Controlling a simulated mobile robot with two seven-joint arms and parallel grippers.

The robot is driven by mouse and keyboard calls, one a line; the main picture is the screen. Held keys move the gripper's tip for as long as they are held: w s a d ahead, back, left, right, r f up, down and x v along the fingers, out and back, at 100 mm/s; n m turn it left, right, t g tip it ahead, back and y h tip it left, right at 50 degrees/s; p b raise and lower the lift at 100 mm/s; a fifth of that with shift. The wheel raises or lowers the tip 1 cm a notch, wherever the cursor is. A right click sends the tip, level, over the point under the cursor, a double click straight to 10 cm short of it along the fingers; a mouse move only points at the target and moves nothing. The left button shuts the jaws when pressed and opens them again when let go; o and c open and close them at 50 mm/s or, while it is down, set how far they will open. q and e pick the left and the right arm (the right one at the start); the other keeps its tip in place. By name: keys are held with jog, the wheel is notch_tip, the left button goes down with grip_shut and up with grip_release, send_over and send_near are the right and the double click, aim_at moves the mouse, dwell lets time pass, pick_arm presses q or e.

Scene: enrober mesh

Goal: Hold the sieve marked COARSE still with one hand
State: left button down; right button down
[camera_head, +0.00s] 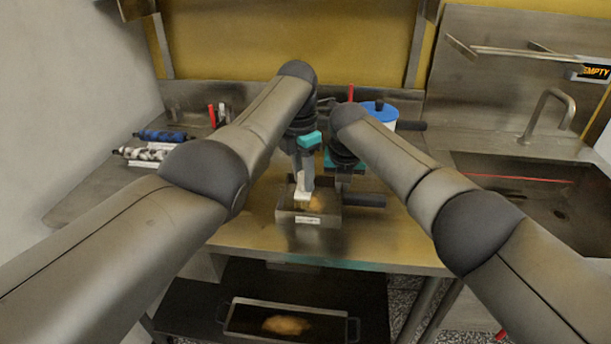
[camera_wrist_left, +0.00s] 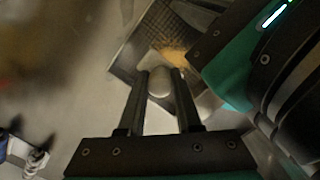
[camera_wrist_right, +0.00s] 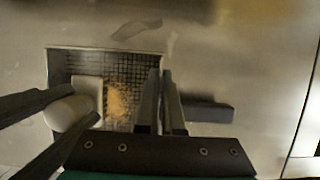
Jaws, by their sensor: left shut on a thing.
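The sieve (camera_head: 308,221) is a square metal frame with mesh on the worktop, a pale label on its front wall, too small to read, and a dark handle (camera_head: 365,200) to the right. Orange-brown powder (camera_wrist_right: 118,102) lies on its mesh. My left gripper (camera_head: 302,185) is shut on the rounded pale grip of a block-like tool (camera_wrist_right: 72,112), which is over the left part of the mesh. My right gripper (camera_wrist_right: 161,75) is at the sieve's right wall, beside the handle's root, its fingers close together. Whether they grip the wall is unclear.
A tray (camera_head: 285,338) with powder stands on the lower shelf. A white tub with a blue lid (camera_head: 378,106) stands behind my right arm. Rollers (camera_head: 160,136) lie at the left. A sink (camera_head: 550,195) is at the right, below a rack marked EMPTY (camera_head: 594,71).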

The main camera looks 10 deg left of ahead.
pick_arm(q)
jog(key=shift+a+r, duration=0.1)
jog(key=shift+a, duration=1.35)
jog(key=shift+a+f, duration=0.2)
jog(key=shift+a, duration=1.75)
jog(key=shift+d, duration=0.1)
jog(key=shift+r, duration=0.15)
jog(key=shift+d+r, duration=0.1)
jog(key=shift+r, duration=2.85)
